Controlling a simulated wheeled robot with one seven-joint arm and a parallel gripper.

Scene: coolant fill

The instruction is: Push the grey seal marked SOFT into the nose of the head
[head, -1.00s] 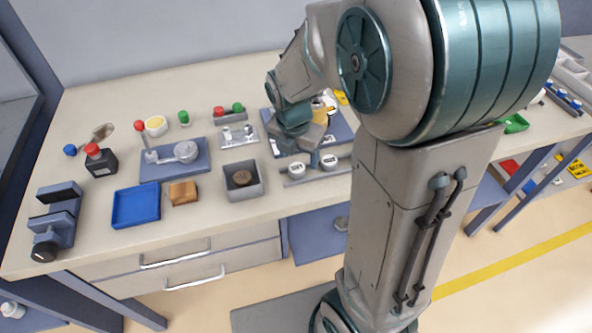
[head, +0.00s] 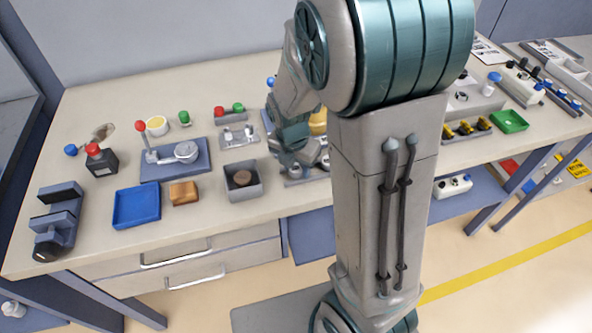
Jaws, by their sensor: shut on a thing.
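My gripper (head: 299,165) is low over the small seal holder (head: 293,182) at the front middle of the bench. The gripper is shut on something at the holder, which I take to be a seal. The fingers and my wrist hide it, and I cannot read the SOFT mark now. A yellow part (head: 318,121) behind my wrist is mostly covered by my arm. I cannot make out the head's nose.
Left of the gripper stand an open grey box (head: 257,190) with a brown round piece, a wooden block (head: 184,193), a blue tray (head: 136,206) and a lever press (head: 185,152). A green tray (head: 509,121) and yellow-black parts (head: 468,129) lie to the right.

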